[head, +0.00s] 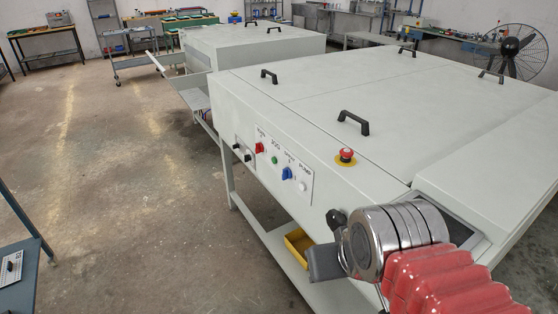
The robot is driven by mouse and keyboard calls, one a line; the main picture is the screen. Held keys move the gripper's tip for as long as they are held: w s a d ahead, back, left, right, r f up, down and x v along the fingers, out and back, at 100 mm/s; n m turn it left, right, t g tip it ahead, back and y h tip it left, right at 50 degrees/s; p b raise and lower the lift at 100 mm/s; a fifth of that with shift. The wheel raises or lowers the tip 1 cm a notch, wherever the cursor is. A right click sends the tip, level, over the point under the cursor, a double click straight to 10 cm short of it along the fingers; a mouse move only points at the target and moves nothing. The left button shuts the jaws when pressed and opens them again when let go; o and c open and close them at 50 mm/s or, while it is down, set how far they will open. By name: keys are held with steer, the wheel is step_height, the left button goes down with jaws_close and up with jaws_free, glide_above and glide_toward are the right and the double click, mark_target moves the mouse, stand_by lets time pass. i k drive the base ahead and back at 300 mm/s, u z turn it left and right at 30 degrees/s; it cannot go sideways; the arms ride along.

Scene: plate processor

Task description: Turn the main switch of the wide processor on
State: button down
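The near large grey processor (440,85) fills the middle and right; it looks wider than the one behind it. On its front side is a white control panel (312,199) with a red rotary switch (259,148), a green button (274,160), a blue rotary switch (287,173) and a pale button (302,187). The small labels are hard to read, and I cannot tell the switch positions surely. My gripper (328,245) is at the lower right, beside the processor's front and right of the panel, apart from the switches. Its finger opening is not clear.
A red emergency button (346,154) sits on the processor's top edge. Black knobs (241,152) are left of the panel. A yellow bin (298,243) lies on the lower shelf. A second processor (255,45) stands behind. The floor on the left is clear beyond a blue-grey table (30,265).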

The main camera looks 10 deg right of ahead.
mark_target(259, 148)
steer(key=k, duration=0.65)
steer(key=u, duration=0.3)
steer(key=i, duration=1.25)
steer(key=u, duration=1.2)
steer(key=i, duration=0.85)
steer(key=u, duration=0.6)
